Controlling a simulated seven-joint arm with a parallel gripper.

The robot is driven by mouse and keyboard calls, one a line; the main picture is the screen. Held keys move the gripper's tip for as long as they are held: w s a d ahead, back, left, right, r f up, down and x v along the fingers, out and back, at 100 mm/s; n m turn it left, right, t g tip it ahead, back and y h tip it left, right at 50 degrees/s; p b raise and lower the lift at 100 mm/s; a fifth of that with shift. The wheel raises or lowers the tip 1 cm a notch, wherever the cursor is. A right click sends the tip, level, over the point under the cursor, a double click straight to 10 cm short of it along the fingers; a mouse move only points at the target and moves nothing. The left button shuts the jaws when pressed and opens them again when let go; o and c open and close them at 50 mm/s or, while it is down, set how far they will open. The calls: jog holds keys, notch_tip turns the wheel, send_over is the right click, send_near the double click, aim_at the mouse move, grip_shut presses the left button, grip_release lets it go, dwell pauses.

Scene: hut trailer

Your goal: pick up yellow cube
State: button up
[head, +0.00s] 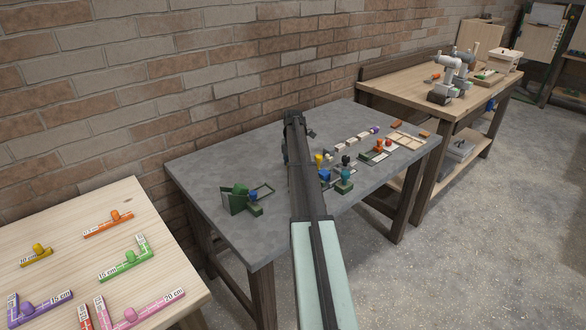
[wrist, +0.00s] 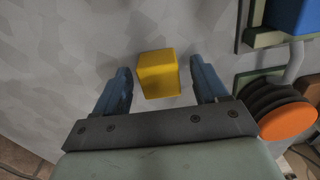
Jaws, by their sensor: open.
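The yellow cube (wrist: 158,73) rests on the grey tabletop in the wrist view. It lies between the two blue fingers of my gripper (wrist: 160,68), which is open, with a gap visible on each side of the cube. The cube is not gripped. In the head view my own arm reaches over the grey table and hides the fingers. A small yellow thing (head: 319,158) shows just right of my arm there; I cannot tell whether it is the same cube.
In the wrist view an orange-topped dark ribbed part (wrist: 287,120) and a blue block (wrist: 293,15) in a green-edged holder stand close right of my gripper. In the head view a green fixture (head: 238,199) stands left on the grey table (head: 205,165). Several small parts crowd its right side.

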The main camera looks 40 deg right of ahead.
jog(key=shift+c, duration=0.3)
jog(key=c, duration=1)
jog(key=shift+r, duration=0.25)
jog(key=r, duration=0.9)
jog(key=shift+s+d, duration=0.15)
jog(key=shift+d, duration=0.1)
jog(key=shift+s+d+r, duration=0.25)
jog(key=shift+s+d, duration=1.25)
jog(key=shift+s, duration=0.65)
jog(key=shift+s+d+r, duration=0.2)
jog(key=shift+s+d, duration=1.35)
jog(key=shift+s, duration=0.65)
jog(key=shift+s+d+r, duration=0.25)
jog(key=shift+s+d, duration=1.25)
jog(key=shift+s, duration=0.65)
